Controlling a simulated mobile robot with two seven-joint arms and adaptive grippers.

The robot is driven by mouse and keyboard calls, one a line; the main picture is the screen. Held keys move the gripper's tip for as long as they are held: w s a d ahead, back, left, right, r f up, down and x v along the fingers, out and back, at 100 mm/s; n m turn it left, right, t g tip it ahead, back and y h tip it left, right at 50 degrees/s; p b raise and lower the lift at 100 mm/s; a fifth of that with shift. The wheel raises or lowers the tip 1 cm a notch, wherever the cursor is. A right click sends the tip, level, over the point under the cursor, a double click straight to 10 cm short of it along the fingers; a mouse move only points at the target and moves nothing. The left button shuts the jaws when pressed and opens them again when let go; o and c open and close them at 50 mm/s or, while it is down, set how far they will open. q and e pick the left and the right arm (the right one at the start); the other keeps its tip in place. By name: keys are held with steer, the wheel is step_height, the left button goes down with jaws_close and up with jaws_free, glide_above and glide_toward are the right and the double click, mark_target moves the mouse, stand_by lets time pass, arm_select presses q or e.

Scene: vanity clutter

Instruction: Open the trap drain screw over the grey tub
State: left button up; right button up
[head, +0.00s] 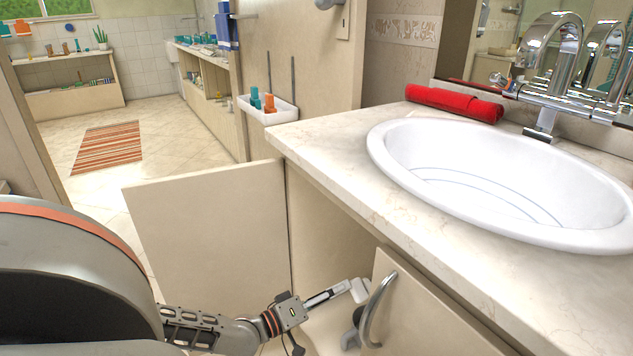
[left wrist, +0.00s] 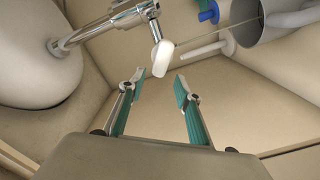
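In the left wrist view a white oval knob (left wrist: 162,58) sits on the end of a chrome pipe (left wrist: 112,25); I take it for the drain screw. My left gripper (left wrist: 158,77) is open, its teal-padded fingers on either side of the knob's lower end. I cannot tell whether they touch it. A grey open-ended round vessel (left wrist: 246,22), perhaps the tub, is at the upper right. In the head view my left gripper (head: 343,291) reaches into the vanity cabinet, a pale piece at its tip. My right gripper is not in view.
The left cabinet door (head: 210,225) stands open. The right door (head: 420,315), with a curved handle, borders the reach. The white sink (head: 500,185) is above. In the wrist view a blue-ended fitting (left wrist: 208,12) and a pale pipe (left wrist: 203,52) lie near the vessel.

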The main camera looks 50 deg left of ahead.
arm_select(q)
steer(key=s, duration=0.7)
steer(key=shift+a, duration=0.25)
